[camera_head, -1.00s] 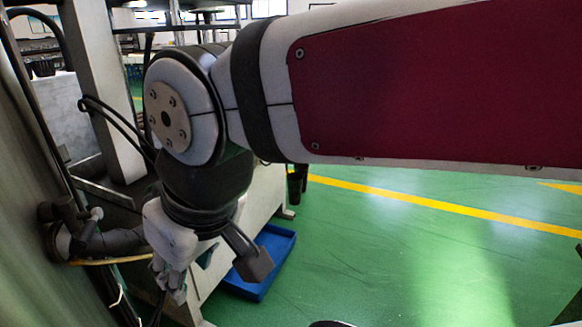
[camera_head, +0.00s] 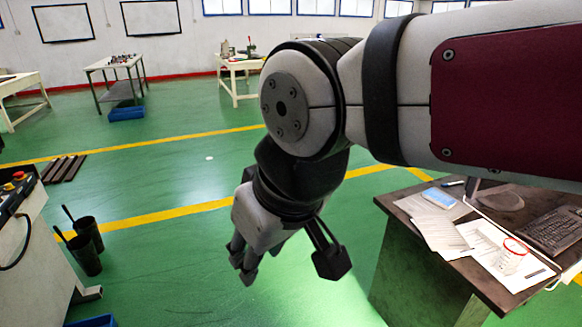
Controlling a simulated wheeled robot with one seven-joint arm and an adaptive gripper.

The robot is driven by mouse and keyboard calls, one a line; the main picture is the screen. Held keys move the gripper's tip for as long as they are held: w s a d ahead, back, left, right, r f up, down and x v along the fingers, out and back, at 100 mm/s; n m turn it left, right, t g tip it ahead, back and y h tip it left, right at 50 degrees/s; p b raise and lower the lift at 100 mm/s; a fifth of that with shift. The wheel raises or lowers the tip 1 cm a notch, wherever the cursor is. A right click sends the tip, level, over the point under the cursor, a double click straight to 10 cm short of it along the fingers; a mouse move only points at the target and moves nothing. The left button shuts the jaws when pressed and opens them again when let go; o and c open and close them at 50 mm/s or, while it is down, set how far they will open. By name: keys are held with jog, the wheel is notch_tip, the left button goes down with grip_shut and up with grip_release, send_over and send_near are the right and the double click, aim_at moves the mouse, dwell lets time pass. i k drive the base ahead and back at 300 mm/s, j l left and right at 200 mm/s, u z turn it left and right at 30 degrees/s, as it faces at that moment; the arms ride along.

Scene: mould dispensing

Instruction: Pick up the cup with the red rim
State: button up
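The cup with the red rim (camera_head: 510,259) stands on papers on a dark desk (camera_head: 403,225) at the right of the head view. Its body looks pale or see-through, and its red rim faces up. My gripper (camera_head: 242,265) hangs pointing down over the green floor, left of the desk and well apart from the cup. I see no object in it.
A keyboard (camera_head: 552,231) lies behind the cup, and a blue item (camera_head: 439,198) lies on the papers. Dark bins (camera_head: 83,252) stand beside a machine at the left. Work tables (camera_head: 112,68) are far back.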

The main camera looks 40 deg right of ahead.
aim_at(512, 252)
jog(key=z, duration=2.5)
jog(key=k+j, duration=0.1)
jog(key=j, duration=0.75)
jog(key=k+j, duration=0.15)
jog(key=j, duration=0.3)
